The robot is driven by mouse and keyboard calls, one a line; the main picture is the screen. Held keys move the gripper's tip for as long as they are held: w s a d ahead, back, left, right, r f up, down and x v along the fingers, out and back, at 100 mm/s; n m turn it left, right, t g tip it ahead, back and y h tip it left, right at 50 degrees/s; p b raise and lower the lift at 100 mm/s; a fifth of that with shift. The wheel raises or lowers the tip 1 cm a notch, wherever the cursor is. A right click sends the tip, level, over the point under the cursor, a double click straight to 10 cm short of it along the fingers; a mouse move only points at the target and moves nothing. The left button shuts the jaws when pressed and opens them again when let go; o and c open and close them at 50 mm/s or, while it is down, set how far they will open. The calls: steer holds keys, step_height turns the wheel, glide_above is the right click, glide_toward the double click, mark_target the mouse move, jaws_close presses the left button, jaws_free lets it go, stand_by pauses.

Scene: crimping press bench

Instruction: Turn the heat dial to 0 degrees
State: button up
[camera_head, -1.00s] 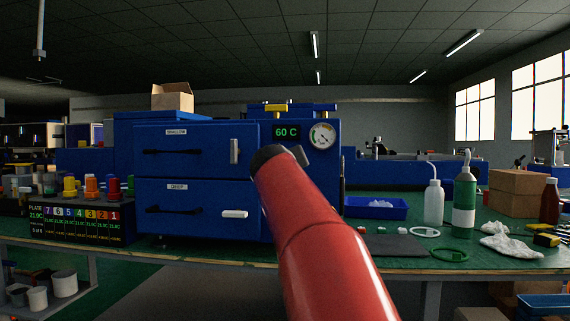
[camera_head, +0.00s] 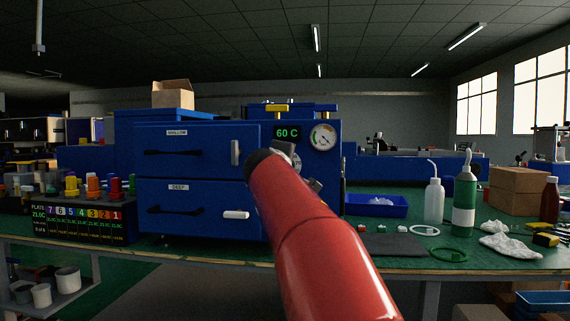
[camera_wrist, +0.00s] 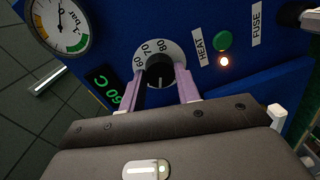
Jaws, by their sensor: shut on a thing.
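The heat dial (camera_wrist: 159,72) shows in the wrist view as a black knob on a pale round scale; I can read 60, 70 and 80 near its top. My gripper (camera_wrist: 161,84) has its two purple fingers on either side of the knob, shut on it. The green display reads 60 C in the head view (camera_head: 287,133) and also shows in the wrist view (camera_wrist: 124,89). In the head view my red arm hides most of the dial and gripper.
A white-faced gauge (camera_head: 322,136) sits right of the display. Beside the dial are a HEAT label (camera_wrist: 200,47), a green button (camera_wrist: 222,40) and a lit orange lamp (camera_wrist: 223,61). A blue tray (camera_head: 376,212) stands right.

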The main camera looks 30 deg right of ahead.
steer(key=n+h+p, duration=0.1)
steer(key=n+p, duration=0.1)
steer(key=n, duration=0.8)
steer(key=shift+f+n+p, duration=0.15)
steer(key=shift+n+p, duration=0.15)
stand_by(0.5)
steer(key=o, duration=1)
steer(key=shift+c, duration=0.2)
steer(key=b+v, duration=0.1)
steer(key=v, duration=0.6)
steer(key=shift+s+a, duration=0.3)
